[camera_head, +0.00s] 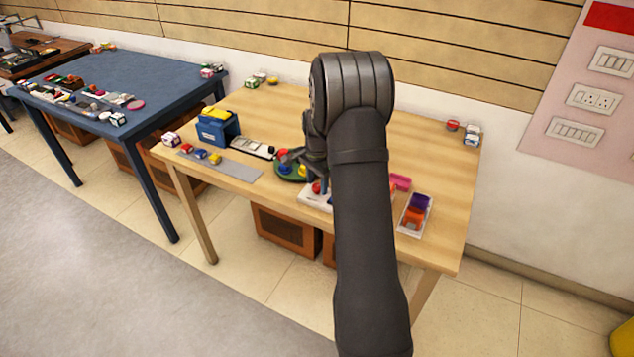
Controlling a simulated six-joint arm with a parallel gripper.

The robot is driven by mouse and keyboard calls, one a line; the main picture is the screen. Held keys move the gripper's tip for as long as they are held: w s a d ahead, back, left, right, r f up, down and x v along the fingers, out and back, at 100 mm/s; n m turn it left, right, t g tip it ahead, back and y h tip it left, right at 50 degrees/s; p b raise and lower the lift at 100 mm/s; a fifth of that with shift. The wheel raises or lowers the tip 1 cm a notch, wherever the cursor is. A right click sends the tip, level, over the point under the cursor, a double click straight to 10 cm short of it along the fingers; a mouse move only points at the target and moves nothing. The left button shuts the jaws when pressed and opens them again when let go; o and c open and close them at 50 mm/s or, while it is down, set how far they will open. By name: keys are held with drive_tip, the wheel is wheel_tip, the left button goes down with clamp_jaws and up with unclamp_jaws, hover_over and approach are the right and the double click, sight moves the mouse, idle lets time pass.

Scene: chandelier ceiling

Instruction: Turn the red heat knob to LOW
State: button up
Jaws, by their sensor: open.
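My arm reaches over the wooden table, and my gripper (290,157) is low over the table's middle. It is small and dark here; its jaws look open, with nothing seen between them. A small red round part (316,188), which may be the red heat knob, shows just below and right of the gripper. It sits on a white panel (312,201), partly covered by my arm. The gripper looks apart from it, but the gap is hard to judge. No LOW mark or knob pointer can be read at this size.
A green round board (284,173) with coloured pieces lies under the gripper. A blue box (217,128), a grey strip (230,169) with toy cars and a white switch board (253,147) are to the left. A white tray (427,222) with purple and orange bins is right of my arm.

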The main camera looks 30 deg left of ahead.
drive_tip(key=shift+f, duration=0.15)
drive_tip(key=shift+c, duration=0.4)
drive_tip(key=c, duration=0.9)
